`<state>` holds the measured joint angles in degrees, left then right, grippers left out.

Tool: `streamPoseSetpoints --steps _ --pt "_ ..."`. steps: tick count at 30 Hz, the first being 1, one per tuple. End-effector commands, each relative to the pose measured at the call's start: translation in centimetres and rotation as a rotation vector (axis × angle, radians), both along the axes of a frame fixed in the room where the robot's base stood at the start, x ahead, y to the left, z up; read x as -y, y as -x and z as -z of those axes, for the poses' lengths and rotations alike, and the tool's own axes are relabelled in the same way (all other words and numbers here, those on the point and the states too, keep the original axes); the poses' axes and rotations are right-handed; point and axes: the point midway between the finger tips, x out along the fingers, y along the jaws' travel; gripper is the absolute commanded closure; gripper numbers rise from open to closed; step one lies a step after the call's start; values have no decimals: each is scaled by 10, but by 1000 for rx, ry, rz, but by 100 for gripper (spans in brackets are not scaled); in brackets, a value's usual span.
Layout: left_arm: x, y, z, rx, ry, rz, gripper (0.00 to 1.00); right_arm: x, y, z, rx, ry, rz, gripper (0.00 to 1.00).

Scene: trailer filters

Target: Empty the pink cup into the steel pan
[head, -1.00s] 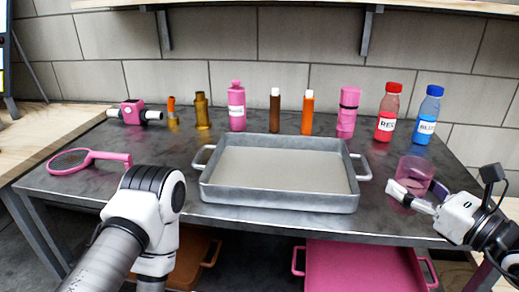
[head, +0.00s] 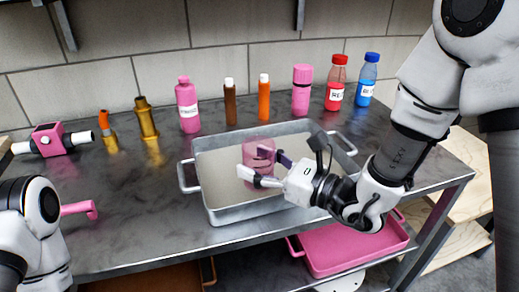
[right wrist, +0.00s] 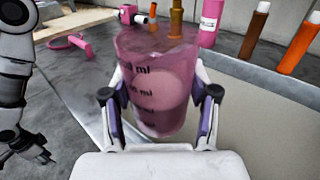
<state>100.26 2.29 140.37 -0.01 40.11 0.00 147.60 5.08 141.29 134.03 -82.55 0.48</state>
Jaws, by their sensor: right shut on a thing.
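The translucent pink cup (head: 258,150) is held over the steel pan (head: 212,211), roughly upright. My right gripper (head: 257,168) is shut on it, with one finger on each side. In the right wrist view the cup (right wrist: 158,85) shows dark ml marks and a darker pink lower part, which looks like contents. The pan's grey rim (right wrist: 100,128) is seen below and beside it there. The pan's floor looks pale and bare.
Behind the pan stand a pink bottle (head: 188,106), brown bottle (head: 230,104), orange bottle (head: 264,102), pink flask (head: 302,92), red bottle (head: 336,85) and blue bottle (head: 367,82). A pink tray (head: 350,250) is on the lower shelf.

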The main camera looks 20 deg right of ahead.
Motion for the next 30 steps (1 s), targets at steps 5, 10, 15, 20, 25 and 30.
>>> streamPoseSetpoints --steps 5,10,15,20,25,30 --pt "0 0 0 0 0 0 60 0 0 0 1 -1 1 80" --pt "0 0 -7 0 0 0 60 1 -1 -3 -17 -11 -1 80" --pt "0 0 -24 0 0 0 60 2 -4 -8 -65 -36 -1 80" --pt "0 0 -43 0 0 0 60 5 -8 -10 -136 -71 -1 80" --pt "0 0 -56 0 0 0 60 7 -13 -3 -212 -113 -1 80" --pt "0 0 -69 0 0 0 60 10 -18 4 -287 -152 0 80"
